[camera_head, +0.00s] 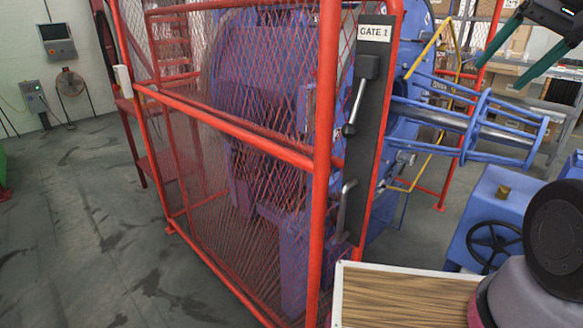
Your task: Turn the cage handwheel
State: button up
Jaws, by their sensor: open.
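A black spoked handwheel (494,243) sits on the front of a blue housing (487,203) at the lower right. Its right edge is close to my dark round arm joint, which covers part of the view there. Whether this is the cage handwheel I cannot tell for sure. My gripper (499,76) is at the upper right, with its two teal fingers spread apart and nothing between them. It appears well above the handwheel in the picture and is not touching it.
A red mesh guard (245,127) stands in front of the blue machine. Its black gate panel (365,140), with lever handles, has a "GATE 1" sign (375,33). Blue bars (470,125) extend right. A wood-grained top (400,300) lies in front. Floor (85,230) at left is clear.

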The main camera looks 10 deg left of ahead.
aim_at(498, 246)
jog(key=z, duration=0.95)
